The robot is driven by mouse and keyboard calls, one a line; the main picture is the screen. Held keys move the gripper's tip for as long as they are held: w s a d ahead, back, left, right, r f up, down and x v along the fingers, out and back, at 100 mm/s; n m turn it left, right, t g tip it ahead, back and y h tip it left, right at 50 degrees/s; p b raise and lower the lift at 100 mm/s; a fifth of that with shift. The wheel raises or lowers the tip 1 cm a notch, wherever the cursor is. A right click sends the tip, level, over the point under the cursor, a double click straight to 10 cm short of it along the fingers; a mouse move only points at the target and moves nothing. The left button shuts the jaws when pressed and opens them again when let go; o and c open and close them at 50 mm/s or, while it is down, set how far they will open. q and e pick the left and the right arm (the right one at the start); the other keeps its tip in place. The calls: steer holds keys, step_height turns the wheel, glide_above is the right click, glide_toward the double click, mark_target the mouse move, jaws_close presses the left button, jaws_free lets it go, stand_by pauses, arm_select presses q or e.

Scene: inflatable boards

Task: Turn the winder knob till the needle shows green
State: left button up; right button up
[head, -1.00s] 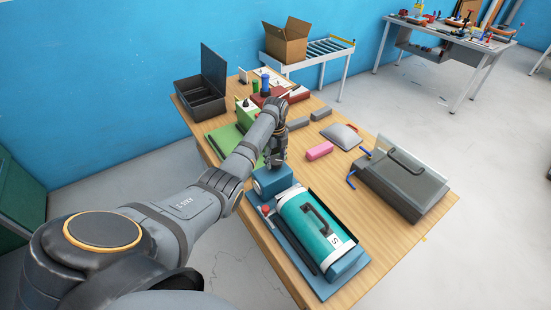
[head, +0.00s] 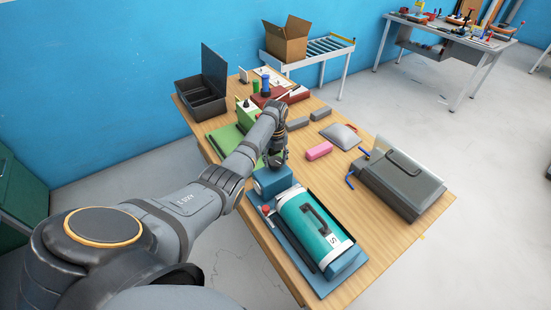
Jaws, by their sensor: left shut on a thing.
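The winder is a blue box (head: 272,183) at the end of a blue base plate, beside a teal roll (head: 312,228) with a dark handle and white end bands. My left gripper (head: 276,162) points down onto the top of the blue box. It is shut on the winder knob, which its fingers hide. I cannot make out the needle or a green mark from here. A small red knob (head: 266,209) sits on the base plate next to the roll. My right gripper is not in view.
A grey case (head: 400,182) lies at the table's right, with blue bent pieces beside it. A pink block (head: 319,150), grey pad (head: 341,136) and green board (head: 224,141) lie farther back. A black open box (head: 204,101) stands at the far left. Bare wood (head: 378,228) shows right of the roll.

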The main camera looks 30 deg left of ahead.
mark_target(275, 161)
arm_select(q)
steer(key=shift+w+r+m, duration=0.1)
steer(key=shift+r+m, duration=0.05)
steer(key=shift+m, duration=0.15)
steer(key=o, duration=1.2)
step_height(275, 161, up, 12)
